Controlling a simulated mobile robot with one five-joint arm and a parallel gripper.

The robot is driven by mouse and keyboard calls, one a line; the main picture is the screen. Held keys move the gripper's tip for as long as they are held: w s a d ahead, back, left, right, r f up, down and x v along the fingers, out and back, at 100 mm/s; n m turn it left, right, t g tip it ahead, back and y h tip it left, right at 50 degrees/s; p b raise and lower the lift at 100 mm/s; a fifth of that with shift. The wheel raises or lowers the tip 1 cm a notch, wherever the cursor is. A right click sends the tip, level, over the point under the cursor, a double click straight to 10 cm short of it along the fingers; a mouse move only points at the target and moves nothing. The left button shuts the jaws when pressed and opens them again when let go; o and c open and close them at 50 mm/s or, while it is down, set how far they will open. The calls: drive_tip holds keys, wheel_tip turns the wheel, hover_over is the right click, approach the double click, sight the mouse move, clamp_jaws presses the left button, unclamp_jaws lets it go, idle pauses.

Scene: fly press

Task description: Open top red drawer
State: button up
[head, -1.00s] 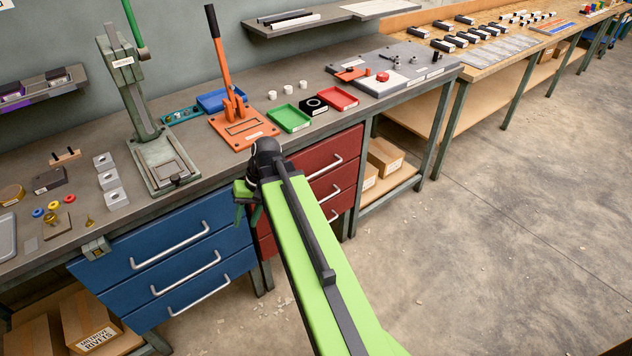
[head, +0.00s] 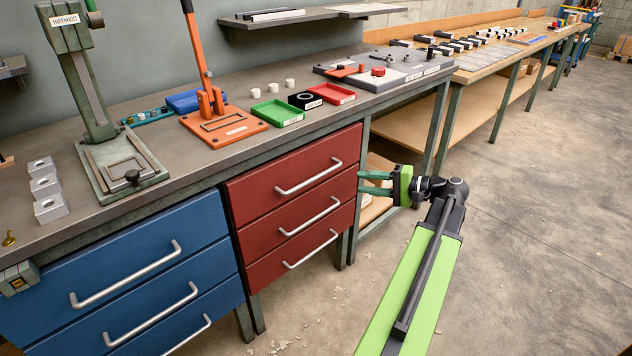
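The top red drawer (head: 262,186) is the uppermost of three red drawers under the bench. It is shut, with a silver bar handle (head: 308,177) across its front. My gripper (head: 362,183) is to the right of this handle, in front of the bench, with its green fingers pointing left. The fingers look a little apart, one above the other, with nothing seen between them. The gripper appears clear of the handle; its exact distance from the drawer front is hard to tell.
Blue drawers (head: 150,262) with silver handles stand to the left. A shelf with boxes (head: 375,205) is behind my gripper. The bench top holds an orange press (head: 215,122), a green tray (head: 277,113) and a red tray (head: 331,93). The concrete floor (head: 530,220) at the right is clear.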

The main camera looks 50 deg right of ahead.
sight(316, 176)
drive_tip(key=b+x, duration=0.2)
drive_tip(key=x, duration=1.4)
drive_tip(key=shift+w+a+f+b, duration=0.1)
drive_tip(key=shift+w+f+b, duration=0.1)
drive_tip(key=shift+b, duration=0.2)
clamp_jaws()
idle(0.4)
